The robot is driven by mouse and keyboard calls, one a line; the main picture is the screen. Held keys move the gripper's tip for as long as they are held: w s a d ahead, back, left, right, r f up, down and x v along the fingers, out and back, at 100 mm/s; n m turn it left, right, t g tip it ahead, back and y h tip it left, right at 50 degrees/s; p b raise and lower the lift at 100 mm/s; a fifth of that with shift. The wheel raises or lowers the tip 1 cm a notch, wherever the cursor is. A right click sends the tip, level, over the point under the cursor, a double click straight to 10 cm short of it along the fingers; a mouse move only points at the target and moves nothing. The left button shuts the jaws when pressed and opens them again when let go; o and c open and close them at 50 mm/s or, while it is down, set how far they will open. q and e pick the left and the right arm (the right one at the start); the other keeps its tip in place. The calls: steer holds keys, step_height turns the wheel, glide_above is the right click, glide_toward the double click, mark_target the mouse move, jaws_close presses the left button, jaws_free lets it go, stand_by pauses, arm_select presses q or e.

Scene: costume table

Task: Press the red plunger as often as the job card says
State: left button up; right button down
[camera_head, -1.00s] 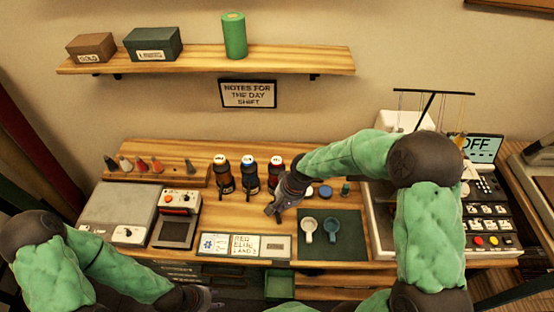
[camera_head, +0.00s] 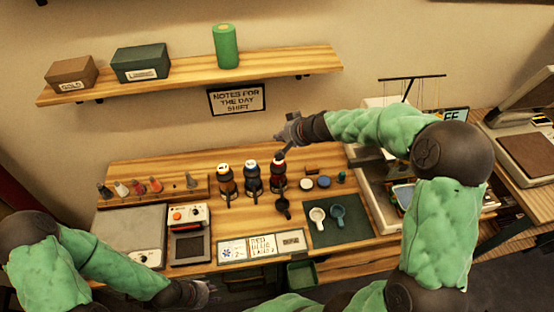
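Three dark bottles with coloured tops stand in a row: one pale-topped (camera_head: 226,181), one blue-topped (camera_head: 251,178) and the red-topped one (camera_head: 278,178), whose top is the red plunger (camera_head: 279,161). My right gripper (camera_head: 284,143) is just above the red top; whether it touches is unclear, and its finger gap is not readable. A small dark cup (camera_head: 283,206) is in front of the red bottle's base. A white card (camera_head: 262,246) has lettering that seems to begin with RED; the rest is too small to read surely. My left gripper (camera_head: 200,292) is low at the front edge, its fingers unclear.
A scale (camera_head: 132,232) and a small device with an orange knob (camera_head: 188,215) stand at left. A shelf (camera_head: 190,77) runs above.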

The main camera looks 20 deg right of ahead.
steer(key=shift+d, duration=0.1)
stand_by(0.3)
step_height(320, 180, down, 8)
steer(key=b, duration=0.7)
steer(key=shift+f+b, duration=0.35)
steer(key=shift+b, duration=0.15)
steer(key=shift+f, duration=0.1)
stand_by(0.8)
steer(key=shift+f+b, duration=0.3)
steer(key=shift+b, duration=0.3)
steer(key=shift+f+b, duration=0.9)
stand_by(1.0)
steer(key=shift+r, duration=0.2)
steer(key=shift+r+p, duration=0.95)
steer(key=shift+r, duration=0.15)
